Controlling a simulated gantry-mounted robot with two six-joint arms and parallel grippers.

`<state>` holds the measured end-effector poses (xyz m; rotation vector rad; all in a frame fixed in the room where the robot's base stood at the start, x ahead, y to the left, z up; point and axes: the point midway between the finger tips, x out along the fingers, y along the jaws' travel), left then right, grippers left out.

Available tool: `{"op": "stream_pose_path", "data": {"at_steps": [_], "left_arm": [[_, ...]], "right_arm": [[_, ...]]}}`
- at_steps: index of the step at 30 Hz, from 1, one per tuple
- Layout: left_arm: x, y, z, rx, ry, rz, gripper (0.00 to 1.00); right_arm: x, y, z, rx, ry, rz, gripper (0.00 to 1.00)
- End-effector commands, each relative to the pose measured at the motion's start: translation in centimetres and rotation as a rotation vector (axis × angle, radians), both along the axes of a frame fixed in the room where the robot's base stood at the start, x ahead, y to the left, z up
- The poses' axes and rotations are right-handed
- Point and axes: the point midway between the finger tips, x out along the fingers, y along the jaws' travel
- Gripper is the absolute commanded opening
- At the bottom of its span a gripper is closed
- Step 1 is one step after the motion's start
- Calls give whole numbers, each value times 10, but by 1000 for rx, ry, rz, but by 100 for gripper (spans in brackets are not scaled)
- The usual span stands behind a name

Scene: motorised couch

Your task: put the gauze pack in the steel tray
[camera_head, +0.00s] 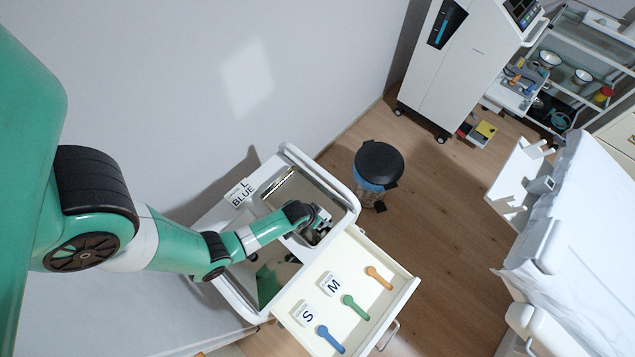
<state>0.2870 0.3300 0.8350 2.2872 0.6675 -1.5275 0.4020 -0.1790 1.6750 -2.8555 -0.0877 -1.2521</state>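The steel tray (287,187) is a shiny, mirror-like tray on top of the white trolley. My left gripper (322,226) is over the tray's lower right end, at the end of my green arm. Its fingers are small and partly hidden, so I cannot tell whether they are open or hold anything. White pieces marked S (307,315) and M (334,285) lie in the open drawer (402,297); they may be gauze packs. A white card (241,193) reading "L BLUE" is at the trolley's upper left edge. My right gripper is not in view.
Blue (330,340), green (355,307) and orange (378,277) spoon-shaped pieces lie in the drawer. A black-lidded bin (379,165) stands right of the trolley. A white cabinet (465,60) and a couch (580,230) are farther right. Open wooden floor lies between.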

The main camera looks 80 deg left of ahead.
Motion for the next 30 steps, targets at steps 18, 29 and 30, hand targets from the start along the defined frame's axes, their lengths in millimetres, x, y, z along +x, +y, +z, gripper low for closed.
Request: {"op": "stream_pose_path", "data": {"at_steps": [18, 29, 30], "left_arm": [[0, -1, -15, 0, 0, 0, 100], [-5, -4, 7, 0, -1, 0, 100], [-7, -5, 15, 0, -2, 0, 100]], "right_arm": [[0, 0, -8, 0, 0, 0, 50], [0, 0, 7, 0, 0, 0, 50], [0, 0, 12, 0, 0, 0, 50]]}}
